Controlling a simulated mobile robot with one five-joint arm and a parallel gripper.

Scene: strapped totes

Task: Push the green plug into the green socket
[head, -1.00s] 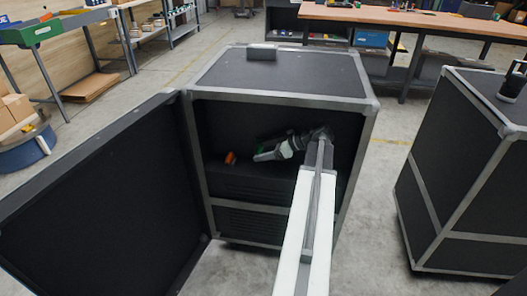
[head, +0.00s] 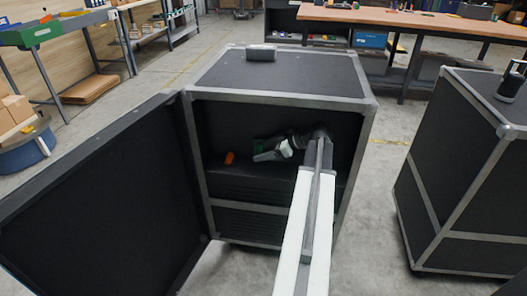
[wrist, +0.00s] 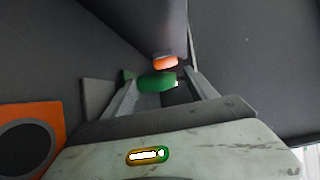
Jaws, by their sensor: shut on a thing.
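A green piece (wrist: 157,82), which looks like the green plug, sits between the fingertips of my gripper (wrist: 158,88) in the wrist view. My gripper is shut on it. In the head view my gripper (head: 262,151) is inside the open black case, pointing left, with green (head: 261,144) showing at its tip. The gripper hides part of the plug. I cannot make out the green socket, nor whether the plug touches anything.
An orange piece (head: 229,158) stands just left of my gripper inside the case; orange (wrist: 165,62) also shows beyond the plug in the wrist view. The case (head: 285,99) has its door (head: 100,200) swung open left. Another black case (head: 465,170) stands right.

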